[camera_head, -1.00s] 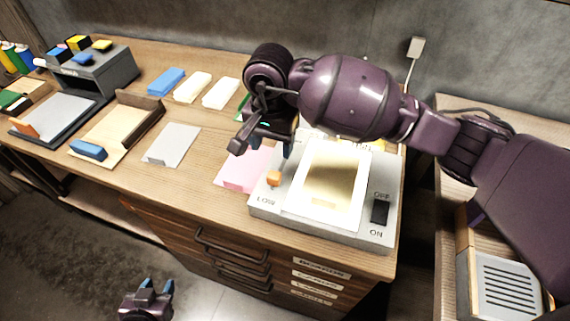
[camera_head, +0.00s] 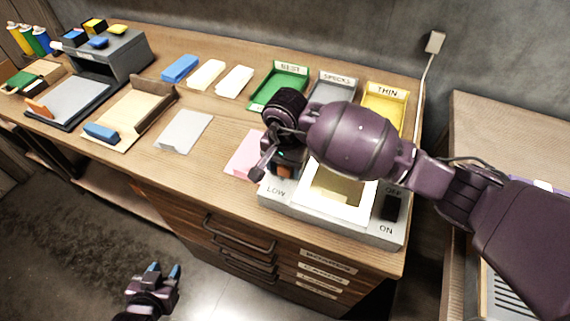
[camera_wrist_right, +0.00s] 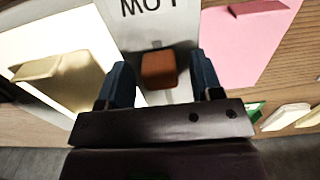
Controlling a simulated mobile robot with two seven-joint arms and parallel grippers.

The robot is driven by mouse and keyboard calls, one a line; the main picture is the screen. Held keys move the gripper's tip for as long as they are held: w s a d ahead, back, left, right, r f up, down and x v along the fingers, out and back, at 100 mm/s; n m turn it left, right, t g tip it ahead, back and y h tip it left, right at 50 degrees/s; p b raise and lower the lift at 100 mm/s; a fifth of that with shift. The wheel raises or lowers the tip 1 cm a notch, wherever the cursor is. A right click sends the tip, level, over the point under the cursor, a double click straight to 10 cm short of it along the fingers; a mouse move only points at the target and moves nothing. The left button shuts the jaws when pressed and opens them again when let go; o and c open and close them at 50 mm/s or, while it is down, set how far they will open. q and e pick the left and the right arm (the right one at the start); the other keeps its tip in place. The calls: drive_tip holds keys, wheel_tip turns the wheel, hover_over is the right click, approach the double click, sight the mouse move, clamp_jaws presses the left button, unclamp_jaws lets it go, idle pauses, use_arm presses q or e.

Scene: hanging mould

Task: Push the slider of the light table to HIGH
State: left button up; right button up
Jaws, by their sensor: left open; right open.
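The grey light table (camera_head: 285,208) stands at the right end of the wooden desk. Its orange slider (camera_wrist_right: 158,70) is near the LOW label (camera_head: 276,191), which is upside down in the right wrist view. The HIGH end is hidden behind my right arm in the head view. My right gripper (camera_wrist_right: 161,80) is open, pointing down, with its blue fingers on either side of the slider and a gap visible at each side. In the head view it hides most of the slider. My left gripper (camera_head: 164,269) is open and empty, low over the floor in front of the desk.
A pale tan slab lies on the bright panel (camera_wrist_right: 18,45). A black ON/OFF switch (camera_head: 391,208) is at the table's right. A pink sheet (camera_head: 242,154) lies left of it. Green (camera_head: 276,92), grey and yellow (camera_head: 386,99) trays stand behind.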

use_arm(q)
drive_tip(key=shift+s, duration=0.15)
use_arm(e)
drive_tip(key=shift+c, duration=0.9)
clamp_jaws()
drive_tip(key=shift+w+d+f, duration=0.1)
drive_tip(key=shift+w+d, duration=0.05)
drive_tip(key=shift+w, duration=0.2)
drive_tip(key=w+b, duration=0.1)
drive_tip(key=w+d+b, duration=0.1)
drive_tip(key=w, duration=0.1)
drive_tip(key=w+d+b, duration=0.1)
drive_tip(key=shift+w+f, duration=0.2)
drive_tip(key=shift+w, duration=0.1)
drive_tip(key=shift+w+d, duration=0.25)
drive_tip(key=shift+w, duration=0.35)
use_arm(q)
wheel_tip(320, 180, down, 2)
drive_tip(key=shift+d+f, duration=0.15)
drive_tip(key=shift+f, duration=0.05)
use_arm(e)
drive_tip(key=shift+w+r, duration=0.15)
drive_tip(key=shift+r, duration=0.2)
